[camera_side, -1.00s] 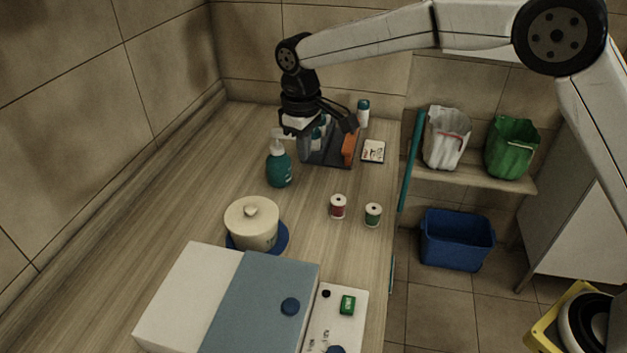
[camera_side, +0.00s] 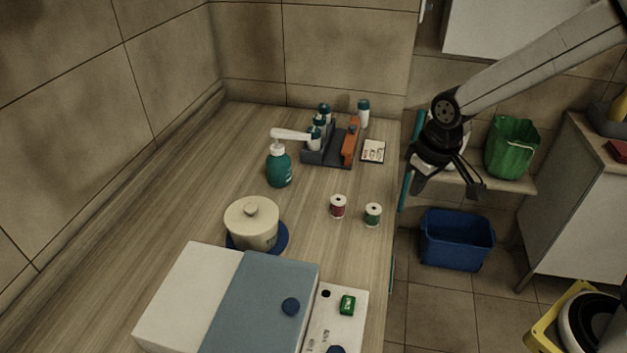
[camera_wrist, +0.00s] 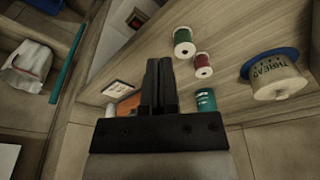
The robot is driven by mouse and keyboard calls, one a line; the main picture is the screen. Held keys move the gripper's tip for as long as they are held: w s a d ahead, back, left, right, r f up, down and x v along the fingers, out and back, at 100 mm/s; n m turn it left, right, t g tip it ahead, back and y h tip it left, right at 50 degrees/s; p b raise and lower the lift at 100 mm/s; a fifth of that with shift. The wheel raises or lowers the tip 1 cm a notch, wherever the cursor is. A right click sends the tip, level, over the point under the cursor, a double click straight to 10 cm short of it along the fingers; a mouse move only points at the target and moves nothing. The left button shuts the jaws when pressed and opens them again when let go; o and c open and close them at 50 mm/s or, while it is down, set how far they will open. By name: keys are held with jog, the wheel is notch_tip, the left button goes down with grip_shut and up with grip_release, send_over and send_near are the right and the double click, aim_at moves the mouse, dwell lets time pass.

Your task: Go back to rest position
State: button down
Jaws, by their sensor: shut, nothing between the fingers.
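My gripper (camera_side: 447,186) hangs in the air just right of the counter's right edge, in front of the shelf with the bags, in the side view. In the wrist view my gripper (camera_wrist: 160,62) has its two dark fingers together with nothing between them. It is clear of every object on the counter.
The wooden counter (camera_side: 190,190) carries a teal pump bottle (camera_side: 279,168), a dark caddy (camera_side: 322,158) with bottles, red (camera_side: 338,207) and green (camera_side: 373,215) spools, a lidded pot (camera_side: 252,224) and a blue-white box (camera_side: 258,300). A blue bin (camera_side: 456,240) stands below.

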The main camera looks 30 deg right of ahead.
jog(key=s+d+f+m, duration=0.1)
jog(key=s+d+f, duration=0.1)
jog(key=s, duration=0.6)
jog(key=shift+d+f+t, duration=0.15)
jog(key=shift+d+t, duration=0.15)
jog(key=shift+d, duration=0.25)
jog(key=shift+s, duration=0.1)
